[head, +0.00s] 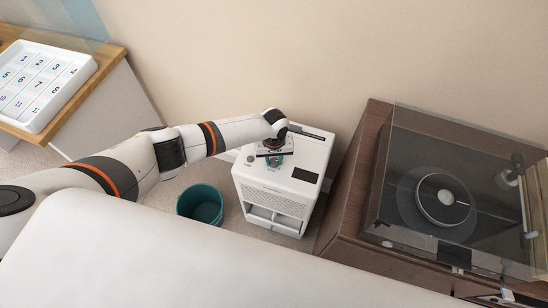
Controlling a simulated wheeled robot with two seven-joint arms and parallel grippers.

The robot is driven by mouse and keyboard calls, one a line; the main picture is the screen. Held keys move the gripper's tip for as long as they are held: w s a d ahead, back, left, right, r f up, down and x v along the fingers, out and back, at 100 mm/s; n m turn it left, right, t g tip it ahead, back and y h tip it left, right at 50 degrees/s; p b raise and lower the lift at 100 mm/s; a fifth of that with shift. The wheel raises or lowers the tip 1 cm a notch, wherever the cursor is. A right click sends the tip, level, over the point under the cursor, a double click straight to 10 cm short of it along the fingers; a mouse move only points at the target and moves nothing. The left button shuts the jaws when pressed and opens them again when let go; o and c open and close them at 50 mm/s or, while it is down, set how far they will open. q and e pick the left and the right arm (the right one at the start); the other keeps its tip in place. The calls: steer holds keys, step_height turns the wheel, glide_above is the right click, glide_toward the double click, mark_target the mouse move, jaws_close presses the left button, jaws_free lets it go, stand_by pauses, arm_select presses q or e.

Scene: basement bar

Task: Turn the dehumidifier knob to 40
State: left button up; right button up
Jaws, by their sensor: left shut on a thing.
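The dehumidifier (318,150) is a white box standing on the floor against the wall, with a dark panel (305,175) on its top. My left arm reaches in from the left over it. My left gripper (274,158) points down at the left part of the top and is shut on the knob there. The gripper and wrist hide most of the knob, so its pointer and the number it points to cannot be read. My right gripper is not in view.
A teal bucket (202,204) stands on the floor left of the dehumidifier. A dark wooden cabinet (345,215) with a turntable (440,200) under a clear lid stands close on the right. A white numbered tray (38,82) lies on a wooden top (104,62) at the upper left.

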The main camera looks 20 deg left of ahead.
mark_target(274, 161)
arm_select(q)
steer(key=m, duration=0.5)
steer(key=shift+m, duration=0.4)
steer(key=m, duration=0.4)
steer(key=shift+m, duration=0.4)
steer(key=o, duration=1)
steer(key=shift+c, duration=0.2)
step_height(274, 161, up, 12)
steer(key=p, duration=0.2)
